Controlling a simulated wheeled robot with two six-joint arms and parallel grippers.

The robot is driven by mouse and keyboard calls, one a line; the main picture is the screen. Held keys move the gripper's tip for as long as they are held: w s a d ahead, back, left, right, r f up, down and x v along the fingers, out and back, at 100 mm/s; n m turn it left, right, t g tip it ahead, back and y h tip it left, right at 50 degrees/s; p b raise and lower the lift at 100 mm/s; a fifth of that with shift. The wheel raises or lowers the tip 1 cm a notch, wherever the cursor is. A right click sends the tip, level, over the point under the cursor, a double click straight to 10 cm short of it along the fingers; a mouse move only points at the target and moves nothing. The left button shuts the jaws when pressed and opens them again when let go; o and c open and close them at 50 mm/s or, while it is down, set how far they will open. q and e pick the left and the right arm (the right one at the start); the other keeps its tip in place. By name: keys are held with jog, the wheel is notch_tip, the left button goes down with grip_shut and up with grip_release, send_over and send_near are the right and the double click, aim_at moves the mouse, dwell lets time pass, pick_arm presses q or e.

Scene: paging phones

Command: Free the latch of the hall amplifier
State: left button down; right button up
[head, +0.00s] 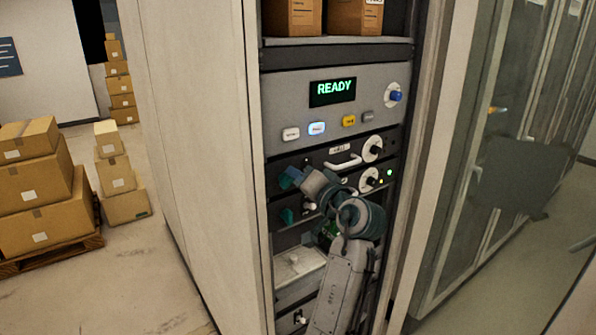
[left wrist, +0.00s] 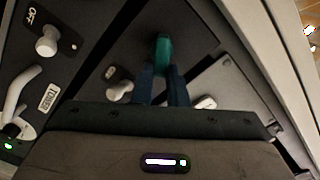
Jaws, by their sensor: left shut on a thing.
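A rack stands in the middle of the head view, with stacked dark panels under a grey unit whose display (head: 332,92) reads READY. My left gripper (head: 293,178) reaches to the left edge of one dark panel. In the left wrist view its two fingers (left wrist: 162,82) are closed on a green latch (left wrist: 162,48). Another green latch (head: 287,216) shows lower on the rack's left side. A white knob (left wrist: 118,91) beside an OFF plate is close to the fingers. The panel's name is hidden, so I cannot tell which unit it is. My right gripper is out of view.
A panel with a white handle (head: 343,160) and a round dial (head: 373,148) lies above my arm. In the left wrist view a white handle (left wrist: 20,95) shows near. Cardboard boxes (head: 38,185) stand at left. A glass-fronted cabinet (head: 480,170) stands at right.

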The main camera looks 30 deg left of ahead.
pick_arm(q)
jog(key=shift+w+f+m+p, duration=0.1)
jog(key=shift+f+m+p, duration=0.05)
jog(key=shift+m+p, duration=0.9)
jog(key=shift+w+f+m+p, duration=0.15)
jog(key=shift+m+p, duration=0.45)
jog(key=shift+m, duration=0.9)
jog(key=shift+s+f+m+p, duration=0.1)
jog(key=shift+f+m+p, duration=0.05)
jog(key=shift+m+p, duration=0.9)
jog(key=shift+m, duration=0.3)
jog(key=c, duration=1.6)
grip_release()
jog(key=shift+o, duration=0.8)
jog(key=shift+a+f, duration=0.2)
jog(key=shift+w, duration=0.1)
jog(key=shift+d, duration=0.2)
